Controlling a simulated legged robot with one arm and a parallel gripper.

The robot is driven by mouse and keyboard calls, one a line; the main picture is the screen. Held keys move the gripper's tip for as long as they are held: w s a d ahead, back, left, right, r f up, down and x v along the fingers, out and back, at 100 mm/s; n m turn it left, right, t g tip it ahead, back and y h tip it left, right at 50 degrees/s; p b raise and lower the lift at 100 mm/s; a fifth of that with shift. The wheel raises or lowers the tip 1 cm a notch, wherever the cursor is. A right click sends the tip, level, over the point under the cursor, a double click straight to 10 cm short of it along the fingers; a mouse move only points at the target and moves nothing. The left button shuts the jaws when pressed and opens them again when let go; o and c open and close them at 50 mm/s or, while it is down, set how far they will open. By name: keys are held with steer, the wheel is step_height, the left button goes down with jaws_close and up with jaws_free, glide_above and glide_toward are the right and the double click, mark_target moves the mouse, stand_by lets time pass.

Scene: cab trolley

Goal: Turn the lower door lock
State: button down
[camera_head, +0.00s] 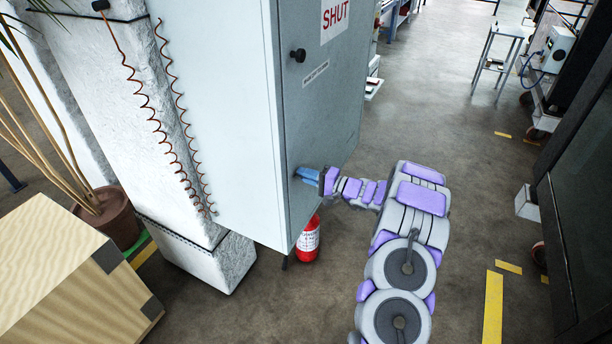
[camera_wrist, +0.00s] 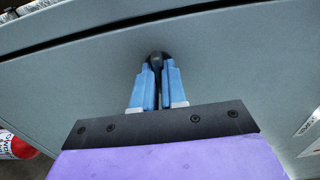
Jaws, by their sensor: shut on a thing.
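A grey cabinet (camera_head: 235,120) stands in the middle of the head view, with its door (camera_head: 325,105) facing right. A black upper lock knob (camera_head: 298,55) sits near the door's left edge. The lower lock (camera_wrist: 155,57) shows as a dark knob in the wrist view, between the blue fingertips. My gripper (camera_head: 308,175) reaches the lower part of the door from the right. In the wrist view, its two blue fingers (camera_wrist: 156,82) are closed on the lower lock, which they partly hide. The door looks closed against the frame.
A red fire extinguisher (camera_head: 307,242) stands below the cabinet. A wooden crate (camera_head: 65,265) and a plant pot (camera_head: 112,215) are at the left. A dark cabinet (camera_head: 580,190) is at the right. The floor between is mostly clear.

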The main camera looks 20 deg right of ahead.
steer(key=shift+f+m, duration=0.1)
steer(key=shift+m, duration=0.2)
steer(key=shift+m+p, duration=2.1)
steer(key=shift+m, duration=6.4)
steer(key=c, duration=1.3)
jaws_free()
steer(key=shift+o, duration=0.6)
